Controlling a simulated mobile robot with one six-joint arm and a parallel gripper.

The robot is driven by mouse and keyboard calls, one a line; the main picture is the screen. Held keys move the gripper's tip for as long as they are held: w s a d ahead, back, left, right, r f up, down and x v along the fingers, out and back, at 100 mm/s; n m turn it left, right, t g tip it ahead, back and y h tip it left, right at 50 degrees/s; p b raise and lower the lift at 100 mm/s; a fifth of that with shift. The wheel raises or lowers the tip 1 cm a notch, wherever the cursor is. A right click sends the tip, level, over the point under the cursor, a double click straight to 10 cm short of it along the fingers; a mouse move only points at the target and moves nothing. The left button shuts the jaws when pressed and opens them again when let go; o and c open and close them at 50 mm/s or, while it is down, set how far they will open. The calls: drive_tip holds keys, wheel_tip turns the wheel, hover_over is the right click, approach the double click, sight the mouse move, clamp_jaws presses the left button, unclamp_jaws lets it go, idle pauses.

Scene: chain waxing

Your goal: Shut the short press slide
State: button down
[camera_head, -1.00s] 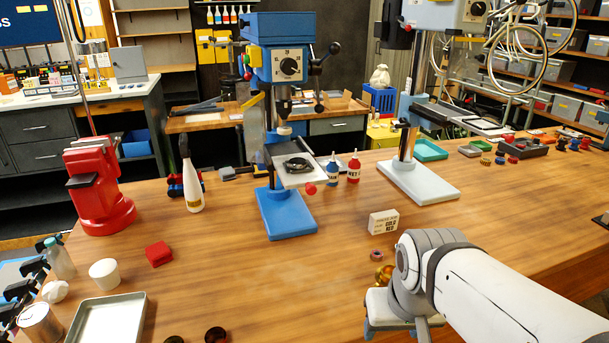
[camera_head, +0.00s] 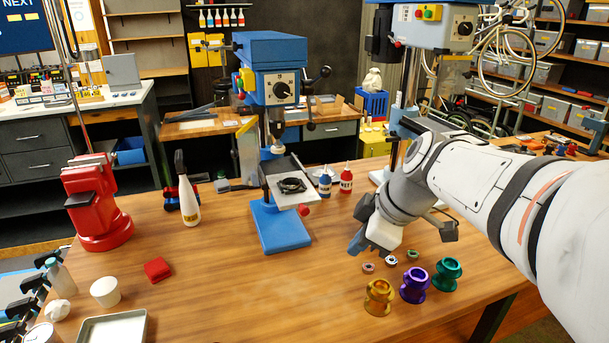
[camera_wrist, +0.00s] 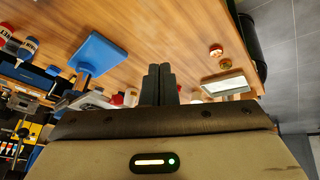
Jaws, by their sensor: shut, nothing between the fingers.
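The blue press (camera_head: 272,75), the shorter of the two presses, stands mid-table on a blue base (camera_head: 281,228). Its slide (camera_head: 272,181) is a light plate with a red knob (camera_head: 303,210) at its front right corner, and it sticks out toward me over the base. A dark coiled chain (camera_head: 291,185) lies on it. My gripper (camera_head: 358,243) is shut and empty, right of the blue base and apart from it, lower than the knob in the picture. In the wrist view the closed fingers (camera_wrist: 158,84) point toward bare wood, with the blue base (camera_wrist: 101,52) left of them.
A red bottle (camera_head: 346,178) and a blue bottle (camera_head: 325,183) stand right of the slide. Gold (camera_head: 379,297), purple (camera_head: 415,285) and green (camera_head: 447,274) spools stand near the front edge. A taller grey press (camera_head: 437,25) is behind my arm. Wood in front of the blue base is clear.

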drive_tip(key=w+r+n+y+p, duration=0.2)
drive_tip(key=w+r+n, duration=0.3)
drive_tip(key=r+n, duration=0.1)
drive_tip(key=w+a+f+p, duration=0.4)
drive_tip(key=w+a+f, duration=0.2)
drive_tip(key=w+f, duration=0.1)
drive_tip(key=shift+a+f+t+p, duration=0.2)
drive_tip(key=shift+f+t+p, duration=0.1)
drive_tip(key=shift+f+p, duration=0.15)
